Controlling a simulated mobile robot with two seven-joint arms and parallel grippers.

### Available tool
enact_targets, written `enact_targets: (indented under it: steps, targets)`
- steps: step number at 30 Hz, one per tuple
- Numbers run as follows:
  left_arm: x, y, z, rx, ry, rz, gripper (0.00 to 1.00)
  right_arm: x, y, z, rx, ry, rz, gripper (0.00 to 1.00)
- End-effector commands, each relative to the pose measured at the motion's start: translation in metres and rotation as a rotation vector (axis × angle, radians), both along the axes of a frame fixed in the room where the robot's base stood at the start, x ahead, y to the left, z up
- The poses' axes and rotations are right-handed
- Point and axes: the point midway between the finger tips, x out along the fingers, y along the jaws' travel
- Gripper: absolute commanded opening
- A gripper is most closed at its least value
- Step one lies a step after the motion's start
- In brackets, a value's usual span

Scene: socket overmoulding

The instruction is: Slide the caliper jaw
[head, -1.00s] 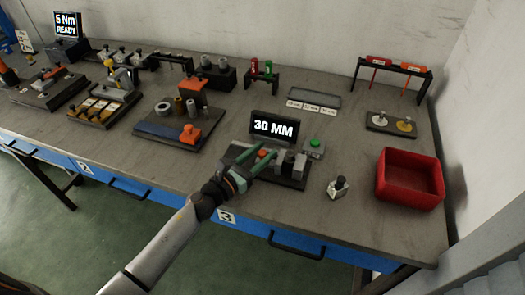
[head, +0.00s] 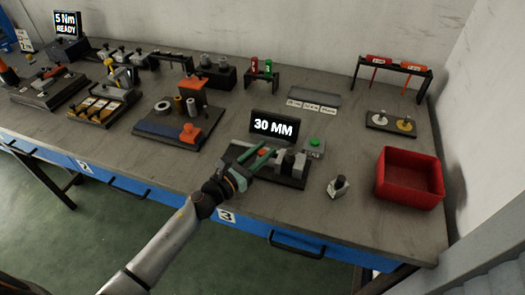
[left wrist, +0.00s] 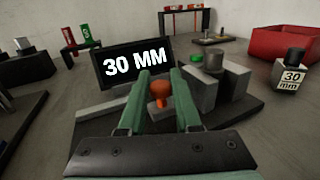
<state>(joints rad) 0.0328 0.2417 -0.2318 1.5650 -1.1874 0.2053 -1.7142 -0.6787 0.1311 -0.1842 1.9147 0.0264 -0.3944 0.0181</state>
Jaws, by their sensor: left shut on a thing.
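The caliper is a dark base (head: 293,182) with grey metal blocks (head: 290,164) on it, near the front edge of the bench. My left gripper (head: 267,150) reaches over it from the front left. In the left wrist view, its two green fingers (left wrist: 160,82) stand on either side of an orange knob (left wrist: 160,92) and are shut on it. The knob's lower part and what it sits on are partly hidden by the fingers. A grey block (left wrist: 228,80) stands to the right of the fingers. My right gripper is not in view.
A display (head: 273,126) behind the caliper reads 30 MM. A green button (head: 315,142) is at its right. A gauge block marked 30 mm (head: 338,187) and a red bin (head: 409,178) stand further right. Bare bench lies between block and bin.

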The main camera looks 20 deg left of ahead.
Motion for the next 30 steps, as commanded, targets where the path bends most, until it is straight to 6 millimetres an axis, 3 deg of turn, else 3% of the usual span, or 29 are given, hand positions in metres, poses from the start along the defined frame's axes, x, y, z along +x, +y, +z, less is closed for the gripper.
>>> enact_targets:
  steps: [30]
  targets:
    - [-0.0002,0.006,-0.0026,0.004,0.001,0.0,0.0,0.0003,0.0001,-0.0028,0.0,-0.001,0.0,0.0]
